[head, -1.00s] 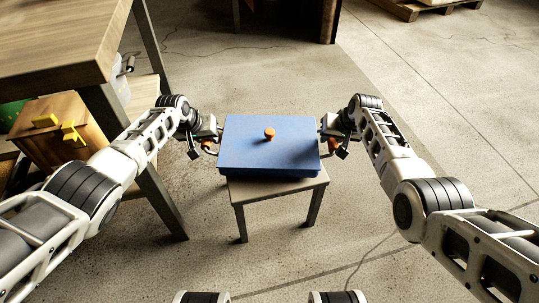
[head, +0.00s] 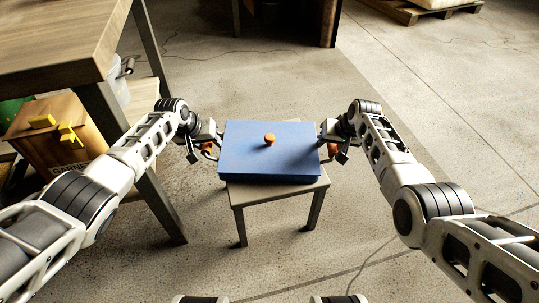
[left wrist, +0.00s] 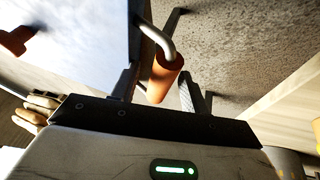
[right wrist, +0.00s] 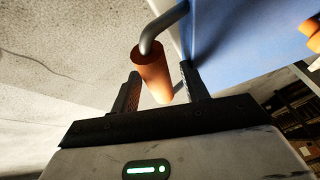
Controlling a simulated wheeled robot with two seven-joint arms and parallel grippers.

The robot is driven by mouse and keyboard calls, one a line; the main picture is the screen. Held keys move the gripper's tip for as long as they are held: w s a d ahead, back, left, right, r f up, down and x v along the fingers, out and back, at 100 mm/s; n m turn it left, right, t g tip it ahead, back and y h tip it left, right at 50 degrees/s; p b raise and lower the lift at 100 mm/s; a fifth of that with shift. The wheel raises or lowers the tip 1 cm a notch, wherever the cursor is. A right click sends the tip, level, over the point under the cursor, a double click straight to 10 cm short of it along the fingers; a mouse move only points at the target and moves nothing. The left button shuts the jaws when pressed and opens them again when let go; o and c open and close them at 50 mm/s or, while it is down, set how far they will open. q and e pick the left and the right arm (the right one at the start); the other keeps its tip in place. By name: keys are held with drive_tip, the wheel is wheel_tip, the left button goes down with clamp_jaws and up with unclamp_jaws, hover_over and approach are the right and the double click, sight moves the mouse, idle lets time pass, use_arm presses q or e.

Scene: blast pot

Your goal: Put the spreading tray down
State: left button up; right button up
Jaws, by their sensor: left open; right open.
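The spreading tray (head: 250,160), a flat blue box with an orange knob (head: 269,140) on top, rests on a small stool (head: 280,193). It has a metal side handle with an orange grip at each side. My left gripper (head: 207,148) is at the tray's left side. In the left wrist view its open fingers stand on either side of the left orange grip (left wrist: 163,78). My right gripper (head: 333,148) is at the right side. In the right wrist view its open fingers flank the right orange grip (right wrist: 152,76). Finger contact is unclear.
A wooden workbench (head: 60,40) stands at the left, with a brown box (head: 40,135) bearing yellow parts beneath it. A pallet (head: 425,10) is at the far right back. The concrete floor (head: 420,100) around the stool is mostly clear.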

drive_tip(key=shift+r, duration=0.1)
use_arm(q)
drive_tip(key=v, duration=1.1)
use_arm(e)
drive_tip(key=shift+r, duration=4.95)
use_arm(q)
drive_tip(key=shift+s+r, duration=0.1)
drive_tip(key=shift+s, duration=0.1)
use_arm(e)
drive_tip(key=shift+s, duration=0.1)
